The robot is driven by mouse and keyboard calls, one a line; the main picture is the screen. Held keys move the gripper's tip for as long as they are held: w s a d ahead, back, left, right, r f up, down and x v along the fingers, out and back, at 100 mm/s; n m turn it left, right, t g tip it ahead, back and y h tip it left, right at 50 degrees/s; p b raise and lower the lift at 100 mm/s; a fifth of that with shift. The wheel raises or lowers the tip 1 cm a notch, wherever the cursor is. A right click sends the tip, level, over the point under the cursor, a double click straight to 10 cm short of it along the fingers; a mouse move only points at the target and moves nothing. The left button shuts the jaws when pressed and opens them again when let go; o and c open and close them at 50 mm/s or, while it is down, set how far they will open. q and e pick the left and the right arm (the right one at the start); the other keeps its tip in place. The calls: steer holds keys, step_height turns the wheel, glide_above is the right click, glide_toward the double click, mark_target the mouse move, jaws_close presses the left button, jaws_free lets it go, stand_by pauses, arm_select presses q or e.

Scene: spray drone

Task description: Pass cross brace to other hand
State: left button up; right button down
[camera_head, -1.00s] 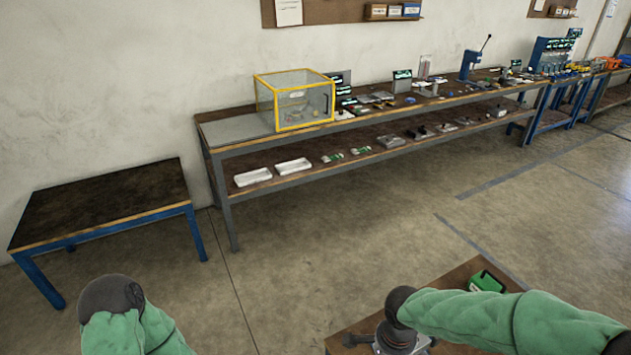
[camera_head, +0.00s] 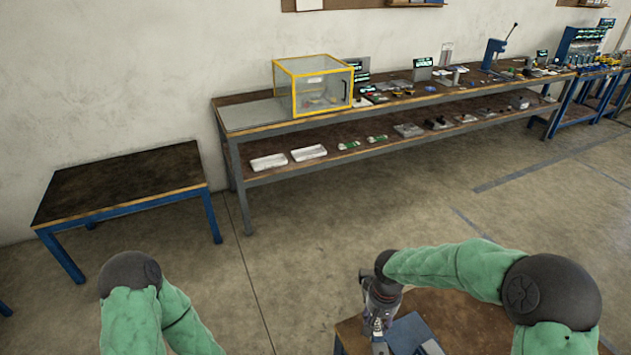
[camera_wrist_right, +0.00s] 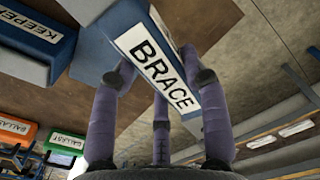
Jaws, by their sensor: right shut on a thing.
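My right gripper (camera_head: 378,345) is low at the bottom of the head view, at a brown-topped table. In the right wrist view its fingers (camera_wrist_right: 156,64) close around a blue block-like piece (camera_wrist_right: 120,30) with a white label reading BRACE. The gripper is shut on this piece. A blue-grey surface (camera_head: 408,332) shows beside the gripper in the head view. I cannot make out a separate cross brace. Whether the piece rests on the table is unclear. My left arm shows at the lower left, but its gripper is out of view.
A blue piece labelled KEEPER (camera_wrist_right: 35,40) and orange and green labelled pieces lie nearby in the wrist view. A blue-legged table (camera_head: 125,185) stands empty at the left. A long workbench (camera_head: 260,120) with a yellow-framed box (camera_head: 313,85) runs along the wall.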

arm_select(q)
steer(key=shift+o, duration=0.6)
steer(key=o, duration=0.4)
steer(key=shift+o, duration=0.8)
steer(key=shift+w+r+m, duration=0.15)
steer(key=shift+w+m, duration=0.15)
steer(key=shift+w, duration=0.05)
steer(key=w+d+r+m+t+y, duration=0.1)
steer(key=w+d+r+m+t, duration=0.3)
steer(key=w+r+m+t, duration=0.55)
steer(key=w+d+r+m+t+h, duration=0.1)
steer(key=d+r+m+t, duration=0.25)
steer(key=r+m, duration=0.45)
steer(key=w+d+r+m+t, duration=0.15)
steer(key=r+m+t, duration=0.3)
steer(key=r, duration=0.55)
steer(key=x, duration=1.1)
steer(key=shift+w+d+f+m, duration=0.15)
steer(key=shift+w+d+m, duration=0.05)
steer(key=shift+w+m, duration=0.15)
arm_select(e)
steer(key=w+a+r+n, duration=0.3)
steer(key=w+a+r, duration=0.1)
steer(key=a, duration=0.4)
steer(key=w+a+r+n, duration=0.4)
steer(key=w+a+r, duration=0.1)
steer(key=a+r, duration=0.2)
steer(key=shift+a+n, duration=0.3)
steer(key=shift+a, duration=0.05)
